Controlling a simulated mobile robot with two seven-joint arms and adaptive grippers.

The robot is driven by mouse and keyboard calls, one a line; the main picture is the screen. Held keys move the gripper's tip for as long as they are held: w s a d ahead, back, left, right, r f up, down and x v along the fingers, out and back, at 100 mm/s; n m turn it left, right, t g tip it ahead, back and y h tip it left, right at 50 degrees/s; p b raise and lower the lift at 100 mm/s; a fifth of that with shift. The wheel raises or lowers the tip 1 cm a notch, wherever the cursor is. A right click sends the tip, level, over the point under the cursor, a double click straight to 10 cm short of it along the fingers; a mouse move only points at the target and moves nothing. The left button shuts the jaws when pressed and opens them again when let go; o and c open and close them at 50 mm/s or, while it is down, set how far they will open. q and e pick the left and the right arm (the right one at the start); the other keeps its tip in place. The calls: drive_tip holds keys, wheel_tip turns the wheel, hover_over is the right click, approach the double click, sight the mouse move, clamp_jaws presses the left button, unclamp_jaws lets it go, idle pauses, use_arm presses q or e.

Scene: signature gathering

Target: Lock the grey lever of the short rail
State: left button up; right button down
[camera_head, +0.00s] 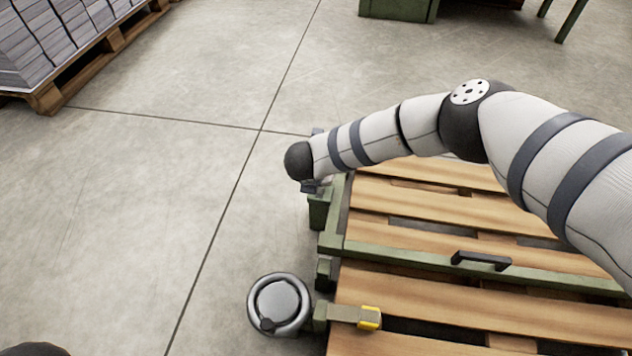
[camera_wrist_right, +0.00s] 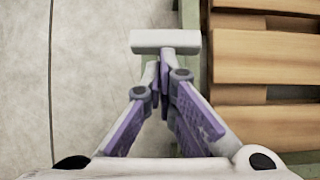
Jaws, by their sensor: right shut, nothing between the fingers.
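In the right wrist view, a pale grey crossbar (camera_wrist_right: 165,42), which looks like the grey lever, lies crosswise just beyond my right gripper (camera_wrist_right: 164,75). The gripper is shut, its fingertips together and empty, right at the bar; I cannot tell whether they touch. The bar is beside a green rail (camera_wrist_right: 190,14) at the pallet's edge. In the head view my right arm reaches in from the right, and its wrist hides the gripper and most of the lever area. A short green rail (camera_head: 335,220) runs along the pallet's left side. My left gripper is not in view.
A slatted wooden pallet (camera_head: 420,290) fills the lower right. A green crossbar (camera_head: 400,254) with a black handle (camera_head: 480,261) spans it. A yellow-tipped latch (camera_head: 369,317) and a round grey fitting (camera_head: 279,305) are nearer.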

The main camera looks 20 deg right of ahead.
drive_tip(key=shift+w+d+r, duration=0.1)
drive_tip(key=shift+w+d, duration=0.3)
drive_tip(key=shift+w, duration=0.15)
idle(0.4)
